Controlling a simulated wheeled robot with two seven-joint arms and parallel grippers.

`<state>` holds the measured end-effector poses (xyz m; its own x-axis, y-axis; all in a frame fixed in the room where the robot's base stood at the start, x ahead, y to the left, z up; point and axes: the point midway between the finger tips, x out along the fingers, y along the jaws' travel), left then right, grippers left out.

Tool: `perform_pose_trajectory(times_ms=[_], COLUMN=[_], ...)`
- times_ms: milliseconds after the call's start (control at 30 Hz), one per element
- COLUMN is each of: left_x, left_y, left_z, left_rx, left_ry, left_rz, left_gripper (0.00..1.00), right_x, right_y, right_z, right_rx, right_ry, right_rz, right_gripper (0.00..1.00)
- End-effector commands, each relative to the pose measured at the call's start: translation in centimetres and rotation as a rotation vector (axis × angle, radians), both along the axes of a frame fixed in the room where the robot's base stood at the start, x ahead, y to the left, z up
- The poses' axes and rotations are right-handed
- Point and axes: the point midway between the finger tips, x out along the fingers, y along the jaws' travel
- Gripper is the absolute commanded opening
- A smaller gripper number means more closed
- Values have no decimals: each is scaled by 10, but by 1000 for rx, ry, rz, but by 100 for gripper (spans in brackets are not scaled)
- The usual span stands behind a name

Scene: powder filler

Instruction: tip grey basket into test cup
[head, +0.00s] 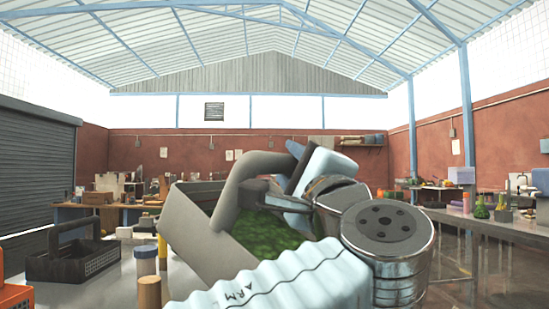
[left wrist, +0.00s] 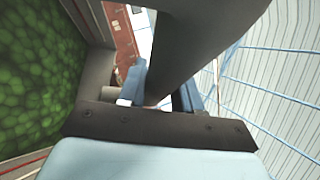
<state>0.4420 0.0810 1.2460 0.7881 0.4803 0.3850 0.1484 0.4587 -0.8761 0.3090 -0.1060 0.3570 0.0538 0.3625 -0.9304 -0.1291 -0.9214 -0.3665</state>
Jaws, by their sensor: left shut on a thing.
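The grey basket (head: 185,232) is tilted in the middle of the head view, its open side showing green granular contents (head: 266,234). Its thick grey handle (head: 240,180) arches over the contents. My left gripper (head: 272,186) is shut on this handle. In the left wrist view the handle (left wrist: 185,45) runs between the blue finger pads of my left gripper (left wrist: 165,92), and the green contents (left wrist: 35,70) fill the left side. I cannot make out the test cup; the basket and my arm hide part of the table. My right gripper is not in view.
A dark open carrier (head: 72,262) stands on the table at left. A blue-capped jar (head: 146,262) and a wooden cylinder (head: 149,292) stand close to the basket's left. An orange object (head: 15,296) is at the lower left. A cluttered bench (head: 490,228) runs along the right.

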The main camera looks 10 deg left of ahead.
Motion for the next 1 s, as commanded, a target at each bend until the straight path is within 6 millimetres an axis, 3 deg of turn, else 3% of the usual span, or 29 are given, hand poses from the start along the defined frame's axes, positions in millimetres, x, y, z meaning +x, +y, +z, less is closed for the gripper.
perform_pose_trajectory(times_ms=[100,400,800,1000], left_x=[-3,-10,-12,-13], left_y=[-8,-29,-36,-39], left_z=[-20,-46,-77,-86], left_rx=[102,370,599,683], left_ry=[-34,-119,-192,-220], left_rz=[-1,0,2,2], left_gripper=[0,0,0,0], right_x=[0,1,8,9], right_y=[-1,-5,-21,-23], right_z=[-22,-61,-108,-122], right_rx=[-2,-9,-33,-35], right_ry=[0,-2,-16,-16], right_rz=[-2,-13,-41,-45], right_gripper=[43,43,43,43])
